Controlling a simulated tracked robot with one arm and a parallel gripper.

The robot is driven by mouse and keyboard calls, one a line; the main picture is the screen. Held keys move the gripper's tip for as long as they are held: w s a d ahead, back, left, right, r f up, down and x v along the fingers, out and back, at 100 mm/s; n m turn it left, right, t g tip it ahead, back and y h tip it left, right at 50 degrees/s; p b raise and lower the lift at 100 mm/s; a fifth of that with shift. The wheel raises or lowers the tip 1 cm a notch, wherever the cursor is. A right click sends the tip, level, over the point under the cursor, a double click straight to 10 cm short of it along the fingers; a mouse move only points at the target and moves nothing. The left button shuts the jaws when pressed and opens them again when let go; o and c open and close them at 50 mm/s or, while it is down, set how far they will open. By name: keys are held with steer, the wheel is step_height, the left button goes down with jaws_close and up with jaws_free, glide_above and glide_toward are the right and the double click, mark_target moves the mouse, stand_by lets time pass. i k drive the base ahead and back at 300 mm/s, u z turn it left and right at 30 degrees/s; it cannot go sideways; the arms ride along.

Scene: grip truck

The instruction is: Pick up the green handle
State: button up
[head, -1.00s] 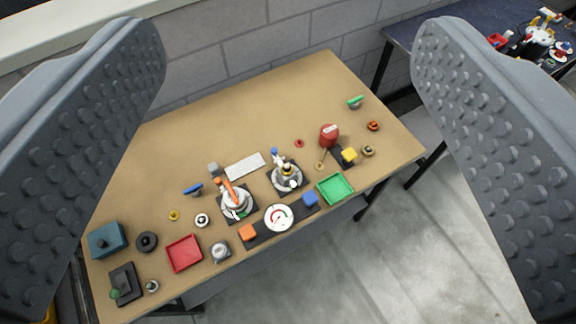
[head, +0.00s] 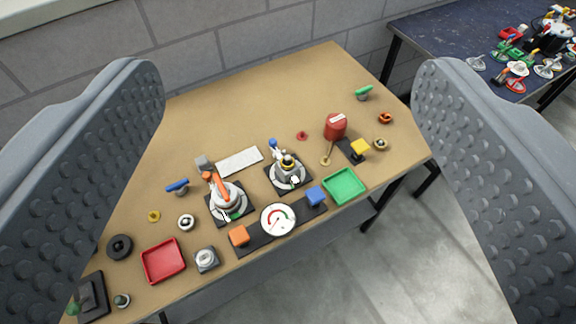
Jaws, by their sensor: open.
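The green handle (head: 364,91) is a small green bar on a short grey stem. It stands near the back right corner of the tan table (head: 230,115). My gripper (head: 290,95) shows as two large grey, studded fingers at the left and right sides of the picture. It is open wide and empty, high above the table. The green handle lies between the fingers in the picture, nearer the right one, and well apart from both.
Nearby stand a red canister (head: 336,127), an orange ring-like part (head: 385,118) and a yellow knob (head: 360,148). Also on the table are a green tray (head: 344,186), a red tray (head: 163,261), a gauge (head: 278,219) and a blue handle (head: 177,186). A block wall runs behind. A dark, cluttered table (head: 440,40) stands at right.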

mark_target(359, 92)
steer(key=u, duration=0.05)
steer(key=k, duration=0.5)
steer(key=z, duration=0.7)
steer(key=i, duration=1.2)
steer(key=u, duration=0.25)
steer(key=i, duration=1)
steer(key=u, duration=0.75)
